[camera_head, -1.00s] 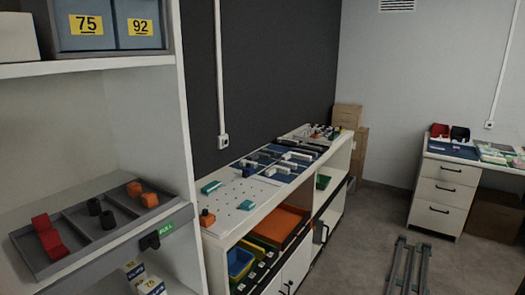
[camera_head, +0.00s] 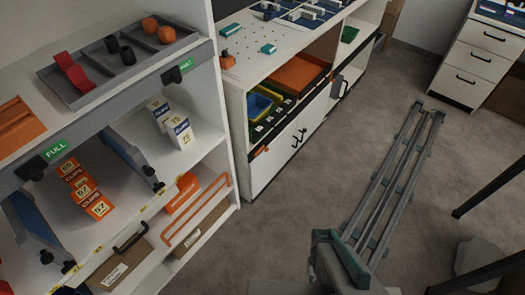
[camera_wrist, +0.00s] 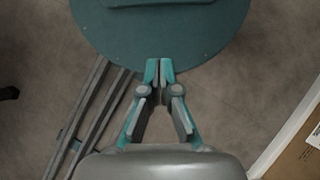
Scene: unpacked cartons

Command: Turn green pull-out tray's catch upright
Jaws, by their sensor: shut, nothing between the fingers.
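No tray that is plainly the green pull-out tray stands out. In the head view, two shelf fronts carry green tags, a left one (camera_head: 55,151) and a right one (camera_head: 186,66). A black catch-like knob sits beside each, the left knob (camera_head: 31,168) and the right knob (camera_head: 171,75). Their exact turn is too small to tell. A green bin (camera_head: 349,34) stands in the bench's open bay, and its catch is not visible. My gripper (camera_wrist: 160,68) shows in the wrist view, fingertips together and empty, over floor and a teal round part of mine. It touches none of these.
A grey tray (camera_head: 128,75) holds red, black and orange pieces on the shelf. Orange boxes (camera_head: 82,190) and white boxes (camera_head: 174,128) stand below. A bench with yellow and blue bins (camera_head: 259,104) is beyond. Open floor (camera_head: 300,215) lies right of the shelf.

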